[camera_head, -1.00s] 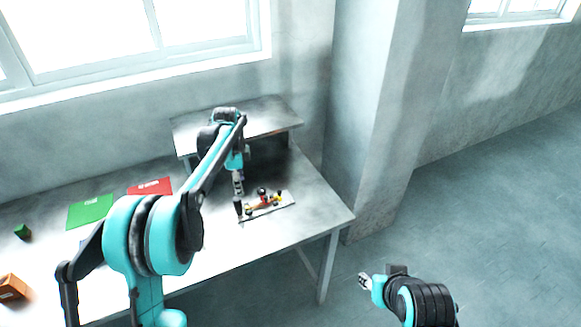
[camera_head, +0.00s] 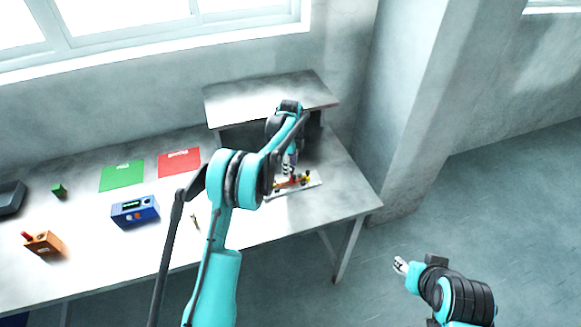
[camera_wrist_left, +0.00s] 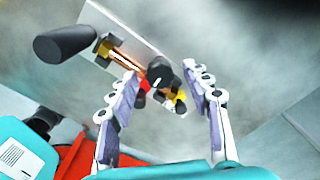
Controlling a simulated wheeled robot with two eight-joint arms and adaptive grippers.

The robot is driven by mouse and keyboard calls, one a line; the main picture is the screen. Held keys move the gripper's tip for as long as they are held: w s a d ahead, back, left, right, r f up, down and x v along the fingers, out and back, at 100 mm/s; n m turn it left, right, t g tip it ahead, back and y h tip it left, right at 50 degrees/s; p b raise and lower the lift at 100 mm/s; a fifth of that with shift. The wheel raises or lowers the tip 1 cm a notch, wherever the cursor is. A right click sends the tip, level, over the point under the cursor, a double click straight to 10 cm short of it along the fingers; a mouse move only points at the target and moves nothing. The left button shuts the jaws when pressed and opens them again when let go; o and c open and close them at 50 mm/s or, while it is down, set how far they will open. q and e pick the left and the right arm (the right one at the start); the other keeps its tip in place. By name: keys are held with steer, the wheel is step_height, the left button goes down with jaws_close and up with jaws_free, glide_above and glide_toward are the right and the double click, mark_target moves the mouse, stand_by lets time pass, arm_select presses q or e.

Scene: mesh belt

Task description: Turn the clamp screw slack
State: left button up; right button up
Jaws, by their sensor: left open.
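The clamp fixture is a pale plate (camera_head: 312,184) near the table's right end, carrying small red, yellow and black parts (camera_head: 291,182). In the left wrist view the plate (camera_wrist_left: 126,28) lies below the gripper, with a black knob (camera_wrist_left: 159,72), a copper-coloured rod (camera_wrist_left: 124,60) and a larger black handle (camera_wrist_left: 65,42) at its left end. My left gripper (camera_wrist_left: 163,100) is open, its fingers on either side of the black knob; I cannot tell whether they touch it. In the head view my left arm partly hides the fixture. My right gripper (camera_head: 400,266) hangs beyond the table's right edge, its fingertips too small to judge.
A raised shelf (camera_head: 270,97) stands behind the fixture. A blue box (camera_head: 135,212), orange block (camera_head: 43,243), green cube (camera_head: 59,190), green sheet (camera_head: 122,176), red sheet (camera_head: 179,162) and dark tray (camera_head: 10,198) lie to the left. The table front is mostly clear.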

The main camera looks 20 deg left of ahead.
arm_select(q)
steer(key=shift+c, duration=0.4)
jaws_close()
